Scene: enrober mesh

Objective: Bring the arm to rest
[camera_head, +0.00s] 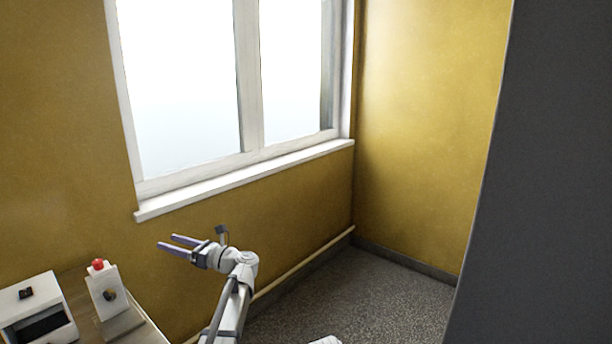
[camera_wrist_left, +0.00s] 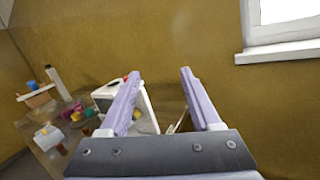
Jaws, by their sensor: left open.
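My left gripper (camera_head: 168,242) is raised in the air in front of the yellow wall, below the window, with its fingers pointing left. Its two purple fingers are apart with nothing between them. The left wrist view shows the same open, empty fingers (camera_wrist_left: 160,90). The gripper is to the right of the table and apart from everything on it. My right gripper is not in view.
A wooden table (camera_head: 150,333) at the lower left bears a white machine (camera_head: 36,306) and a white panel with a red button (camera_head: 98,265). Several small coloured items stand further along it in the left wrist view. A window sill (camera_head: 245,180) juts out above. Bare floor (camera_head: 350,290) lies right.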

